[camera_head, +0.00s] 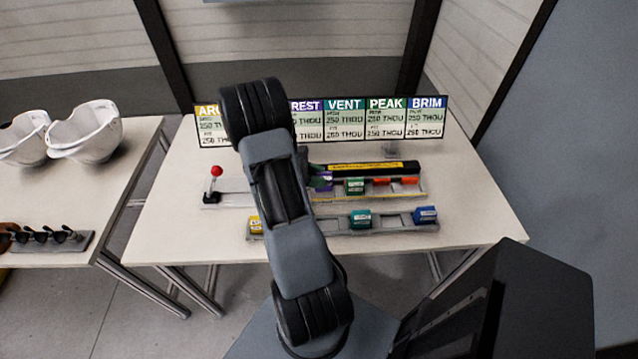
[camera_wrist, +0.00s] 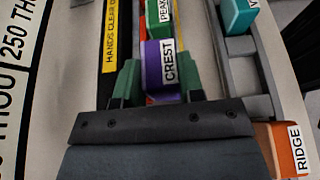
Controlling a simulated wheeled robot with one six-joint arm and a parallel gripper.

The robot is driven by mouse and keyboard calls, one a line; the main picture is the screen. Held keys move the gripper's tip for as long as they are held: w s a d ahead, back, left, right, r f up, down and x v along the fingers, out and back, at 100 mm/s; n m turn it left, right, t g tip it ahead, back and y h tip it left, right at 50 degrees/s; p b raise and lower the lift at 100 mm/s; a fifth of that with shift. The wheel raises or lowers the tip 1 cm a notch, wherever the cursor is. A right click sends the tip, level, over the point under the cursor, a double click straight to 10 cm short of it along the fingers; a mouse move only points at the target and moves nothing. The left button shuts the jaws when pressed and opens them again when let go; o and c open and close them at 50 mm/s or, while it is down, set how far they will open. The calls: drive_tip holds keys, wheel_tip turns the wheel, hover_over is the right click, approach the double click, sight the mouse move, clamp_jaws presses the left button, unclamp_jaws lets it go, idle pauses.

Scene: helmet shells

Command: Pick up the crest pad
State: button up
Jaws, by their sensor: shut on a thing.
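The crest pad (camera_wrist: 152,66) is a purple block with a white CREST label, seen in the wrist view between the green fingers of my gripper (camera_wrist: 160,78). The fingers are shut on its two sides. My arm hides most of the gripper in the head view. I cannot tell whether the pad is clear of the rack.
The front rack (camera_head: 390,222) holds a yellow pad (camera_head: 256,223), a teal pad (camera_head: 360,218) and a blue pad (camera_head: 425,214). An orange ridge pad (camera_wrist: 285,146) shows in the wrist view. A yellow-labelled black bar (camera_head: 360,168) runs behind the back rack. A red-knobbed lever (camera_head: 216,171) stands left.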

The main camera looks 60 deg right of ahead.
drive_tip(key=w+a+r, duration=0.2)
drive_tip(key=a+r, duration=0.7)
drive_tip(key=a, duration=0.4)
drive_tip(key=shift+a+r+b, duration=0.15)
drive_tip(key=shift+a+b, duration=0.15)
drive_tip(key=shift+b, duration=0.1)
